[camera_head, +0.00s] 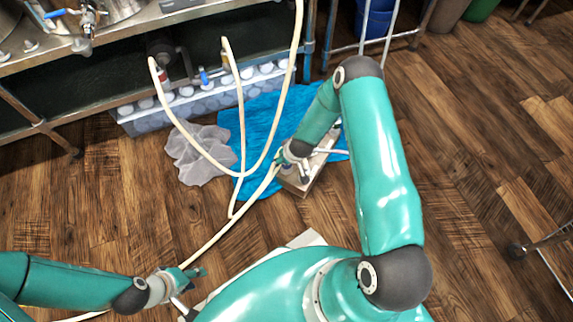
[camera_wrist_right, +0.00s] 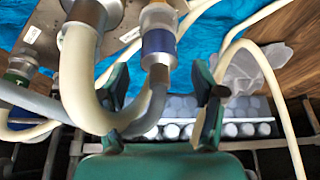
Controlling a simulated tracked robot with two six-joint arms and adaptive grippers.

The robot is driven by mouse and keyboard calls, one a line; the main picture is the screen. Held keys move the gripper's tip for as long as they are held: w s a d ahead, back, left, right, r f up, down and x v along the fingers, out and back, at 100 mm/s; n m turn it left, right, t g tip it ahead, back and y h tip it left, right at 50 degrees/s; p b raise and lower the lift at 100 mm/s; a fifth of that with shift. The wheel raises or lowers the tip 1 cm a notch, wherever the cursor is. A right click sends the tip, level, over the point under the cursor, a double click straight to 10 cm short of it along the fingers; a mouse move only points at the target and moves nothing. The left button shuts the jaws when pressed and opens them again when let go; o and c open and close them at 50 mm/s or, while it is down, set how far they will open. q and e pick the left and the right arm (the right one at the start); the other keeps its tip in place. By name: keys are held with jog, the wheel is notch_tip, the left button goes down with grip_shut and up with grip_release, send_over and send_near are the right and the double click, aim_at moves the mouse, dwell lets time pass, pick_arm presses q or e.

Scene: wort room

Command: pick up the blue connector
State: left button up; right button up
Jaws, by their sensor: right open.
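The blue connector (camera_wrist_right: 159,42) is a blue-banded metal coupling in the right wrist view, fixed to a pale labelled manifold (camera_wrist_right: 125,55) with a grey hose bending away below it. My right gripper (camera_wrist_right: 165,100) is open, its two dark teal fingers apart on either side of the connector and hose in the picture. Contact cannot be told. In the head view my right gripper (camera_head: 287,156) is over the pale box (camera_head: 298,183) on the floor, and the connector cannot be made out there. My left gripper (camera_head: 187,283) is low at the left beside a cream hose; its jaw gap is unclear.
A thick cream hose (camera_wrist_right: 78,65) loops beside the connector. A blue cloth (camera_head: 262,115) and a crumpled translucent sheet (camera_head: 197,158) lie on the wooden floor. A crate of bottles (camera_head: 150,122) stands under the steel bench (camera_head: 130,50). Bare floor (camera_head: 480,150) lies to the right.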

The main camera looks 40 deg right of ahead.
jog(key=b+x, duration=0.1)
jog(key=x, duration=0.2)
jog(key=shift+w+f, duration=0.1)
jog(key=shift+f, duration=0.05)
grip_shut()
